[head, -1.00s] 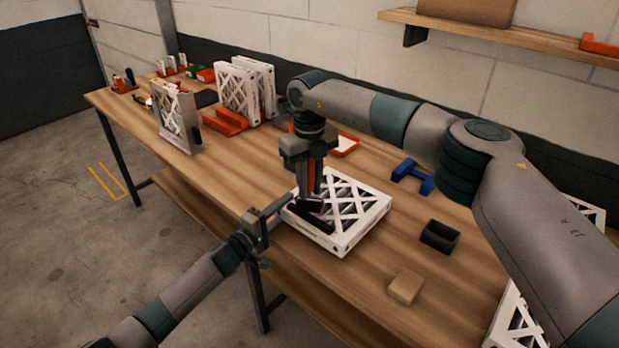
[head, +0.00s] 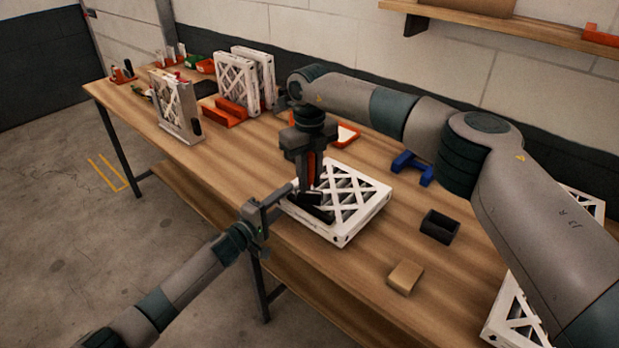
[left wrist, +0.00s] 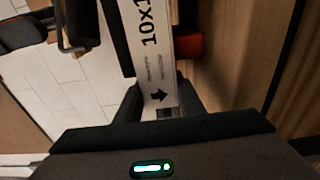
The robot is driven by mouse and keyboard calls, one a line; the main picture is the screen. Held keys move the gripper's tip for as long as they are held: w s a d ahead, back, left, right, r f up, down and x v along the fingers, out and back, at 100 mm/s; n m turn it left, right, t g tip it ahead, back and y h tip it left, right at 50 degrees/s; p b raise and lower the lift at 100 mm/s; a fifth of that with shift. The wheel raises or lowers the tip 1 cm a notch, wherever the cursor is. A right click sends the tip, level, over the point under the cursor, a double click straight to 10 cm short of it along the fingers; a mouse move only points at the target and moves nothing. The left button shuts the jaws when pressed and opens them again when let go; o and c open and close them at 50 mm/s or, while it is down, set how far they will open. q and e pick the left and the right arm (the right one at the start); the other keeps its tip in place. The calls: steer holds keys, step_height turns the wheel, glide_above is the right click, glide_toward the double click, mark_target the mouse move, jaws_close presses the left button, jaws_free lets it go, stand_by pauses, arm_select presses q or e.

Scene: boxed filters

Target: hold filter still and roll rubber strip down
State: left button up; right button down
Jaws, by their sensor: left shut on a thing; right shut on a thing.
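A white-framed filter (head: 372,215) with a lattice face lies flat near the table's front edge in the head view. My left gripper (head: 287,193) is shut on its left edge. In the left wrist view, the filter's printed white side (left wrist: 157,50) sits between the fingers of my left gripper (left wrist: 160,105). My right gripper (head: 311,186) is above the filter's left part, shut on a small black piece (head: 312,199). Black material, seemingly the rubber strip (head: 322,214), lies along the filter's left side. The right gripper partly hides it.
A black open box (head: 440,227), a tan block (head: 405,277) and a blue holder (head: 412,168) stand to the right. Upright filters (head: 240,82) and an orange holder (head: 224,112) stand behind.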

steer(key=shift+f, duration=0.7)
stand_by(1.1)
steer(key=shift+r, duration=3.6)
steer(key=shift+f, duration=0.15)
steer(key=shift+f, duration=2.75)
steer(key=shift+f, duration=0.75)
steer(key=shift+r, duration=3.65)
